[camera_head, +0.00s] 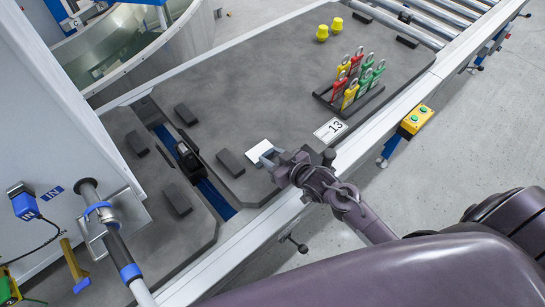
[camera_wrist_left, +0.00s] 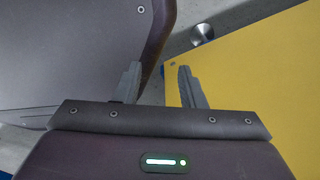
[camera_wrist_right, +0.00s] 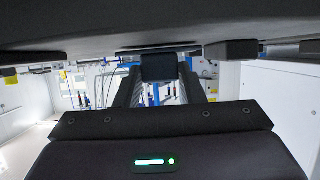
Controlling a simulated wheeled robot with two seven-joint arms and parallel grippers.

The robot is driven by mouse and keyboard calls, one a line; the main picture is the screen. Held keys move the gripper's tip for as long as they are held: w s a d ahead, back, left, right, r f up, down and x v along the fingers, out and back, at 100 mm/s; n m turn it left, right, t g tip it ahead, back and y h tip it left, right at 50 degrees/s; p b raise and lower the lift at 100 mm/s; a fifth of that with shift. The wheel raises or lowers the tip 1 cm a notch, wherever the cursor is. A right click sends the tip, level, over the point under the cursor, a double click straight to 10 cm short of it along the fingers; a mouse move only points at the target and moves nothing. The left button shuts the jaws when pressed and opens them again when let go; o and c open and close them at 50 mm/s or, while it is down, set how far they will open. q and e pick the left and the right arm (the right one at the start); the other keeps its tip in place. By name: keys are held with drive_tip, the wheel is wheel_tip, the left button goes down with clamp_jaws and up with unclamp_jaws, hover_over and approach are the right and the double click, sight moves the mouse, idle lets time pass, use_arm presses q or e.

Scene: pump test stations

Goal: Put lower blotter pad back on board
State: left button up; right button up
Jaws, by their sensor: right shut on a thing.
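My right gripper (camera_head: 267,156) is shut at the pad's near right side. In the right wrist view a dark block (camera_wrist_right: 158,67) sits between its fingers, close to a dark flat surface; the white face does not show there. I cannot tell whether the pad touches the board. My left gripper (camera_wrist_left: 158,78) is open and empty in the left wrist view and does not show in the head view.
Dark blocks (camera_head: 231,163) lie left of the pad. A rack of red, yellow and green padlocks (camera_head: 350,90) and a label marked 13 (camera_head: 330,129) are to the right. Two yellow knobs (camera_head: 322,32) stand farther back. A yellow panel (camera_wrist_left: 265,80) is beside my left gripper.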

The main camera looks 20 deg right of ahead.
drive_tip(key=shift+f, duration=0.15)
drive_tip(key=o, duration=1)
drive_tip(key=shift+r, duration=0.2)
drive_tip(key=p+v, duration=0.1)
drive_tip(key=v, duration=1.1)
drive_tip(key=shift+f, duration=0.1)
